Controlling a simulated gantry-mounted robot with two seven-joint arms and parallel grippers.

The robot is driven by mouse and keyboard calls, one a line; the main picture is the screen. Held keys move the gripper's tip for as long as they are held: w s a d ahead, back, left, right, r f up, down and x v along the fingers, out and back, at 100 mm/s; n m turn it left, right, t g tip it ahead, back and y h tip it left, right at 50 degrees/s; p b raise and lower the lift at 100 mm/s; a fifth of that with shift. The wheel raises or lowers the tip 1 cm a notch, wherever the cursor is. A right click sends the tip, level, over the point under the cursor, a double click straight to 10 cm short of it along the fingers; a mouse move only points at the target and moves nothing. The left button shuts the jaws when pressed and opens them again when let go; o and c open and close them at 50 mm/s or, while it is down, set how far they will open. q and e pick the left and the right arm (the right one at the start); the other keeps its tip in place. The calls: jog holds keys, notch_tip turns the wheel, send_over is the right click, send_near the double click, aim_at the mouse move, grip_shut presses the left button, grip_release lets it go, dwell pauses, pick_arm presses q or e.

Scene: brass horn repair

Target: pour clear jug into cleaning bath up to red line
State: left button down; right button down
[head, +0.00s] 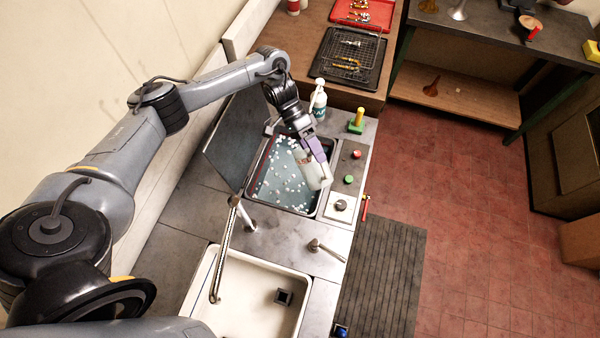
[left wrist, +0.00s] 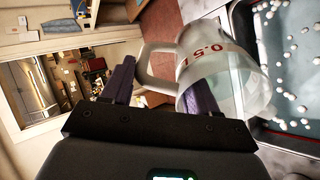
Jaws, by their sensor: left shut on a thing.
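The clear jug (head: 314,172) has a handle and red markings. It hangs over the right side of the cleaning bath and looks tilted. My left gripper (head: 311,150) is shut on the jug. The bath (left wrist: 290,132) also shows at the right of the left wrist view. My right gripper is out of view.
A raised dark lid (head: 232,140) stands left of the bath. A white bottle (head: 319,100) and a yellow-handled green thing (head: 357,120) stand behind it. Red and green buttons (head: 352,167) are at its right. A white sink (head: 245,300) with a tap (head: 228,240) is in front.

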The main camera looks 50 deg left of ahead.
pick_arm(q)
jog(key=shift+w+a+r+h+b, duration=0.1)
jog(key=shift+a+r+h+b, duration=0.2)
jog(key=shift+r+h+b, duration=0.1)
dwell(0.6)
dwell(0.5)
jog(key=shift+a+b, duration=0.15)
jog(key=shift+b, duration=0.3)
jog(key=shift+w+a+r+h+b, duration=0.1)
jog(key=shift+a+r+h+b, duration=0.05)
jog(key=shift+r+h+b, duration=0.2)
jog(key=shift+f, duration=0.15)
dwell(0.7)
jog(key=shift+w+a+h+b, duration=0.1)
jog(key=shift+a+h+b, duration=0.15)
jog(key=shift+b, duration=0.65)
jog(key=shift+a+r, duration=0.1)
jog(key=shift+r, duration=0.15)
